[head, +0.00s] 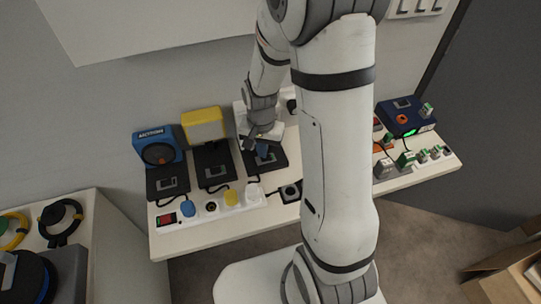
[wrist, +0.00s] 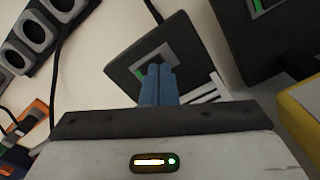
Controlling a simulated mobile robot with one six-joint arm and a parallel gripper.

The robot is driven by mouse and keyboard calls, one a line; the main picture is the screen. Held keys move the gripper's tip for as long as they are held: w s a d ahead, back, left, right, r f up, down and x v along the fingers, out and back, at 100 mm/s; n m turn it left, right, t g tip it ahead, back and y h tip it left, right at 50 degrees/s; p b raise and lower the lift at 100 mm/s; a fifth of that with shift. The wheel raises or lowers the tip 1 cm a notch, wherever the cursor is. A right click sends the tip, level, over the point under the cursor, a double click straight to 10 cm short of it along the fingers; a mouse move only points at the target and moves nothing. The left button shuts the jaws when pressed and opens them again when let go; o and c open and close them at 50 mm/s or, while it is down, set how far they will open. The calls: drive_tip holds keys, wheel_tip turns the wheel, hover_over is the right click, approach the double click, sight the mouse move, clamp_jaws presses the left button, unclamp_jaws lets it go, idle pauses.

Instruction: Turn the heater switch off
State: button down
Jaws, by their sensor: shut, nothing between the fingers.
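My gripper (head: 262,153) is over the rightmost of three black switch boxes (head: 279,160) on the white table, in front of a mostly hidden white device (head: 239,112). In the wrist view its blue fingers (wrist: 159,75) are shut and empty. They overlap the grey-framed rocker of a black switch box (wrist: 182,42), with a little green showing beside them. I cannot tell whether they touch it or how the rocker is tilted. No readable label shows which switch is the heater's.
Two more switch boxes (head: 213,166) (head: 168,182) stand left, before a yellow device (head: 204,124) and a blue device (head: 158,148). A power strip (head: 240,205) with coloured plugs lies in front. A dark blue box (head: 404,114) and several small plugs stand right. My arm hides the table's middle.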

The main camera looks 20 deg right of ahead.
drive_tip(key=shift+f+b, duration=0.4)
drive_tip(key=shift+f, duration=0.2)
drive_tip(key=shift+r, duration=0.1)
drive_tip(key=shift+r+p, duration=2.55)
drive_tip(key=shift+r, duration=0.95)
drive_tip(key=s+d+r+n+t, duration=0.1)
drive_tip(key=s+r+n+t, duration=0.2)
drive_tip(key=s+r, duration=1.1)
wheel_tip(320, 180, up, 4)
drive_tip(key=n, duration=0.3)
drive_tip(key=shift+s+d, duration=0.15)
drive_tip(key=shift+d, duration=0.1)
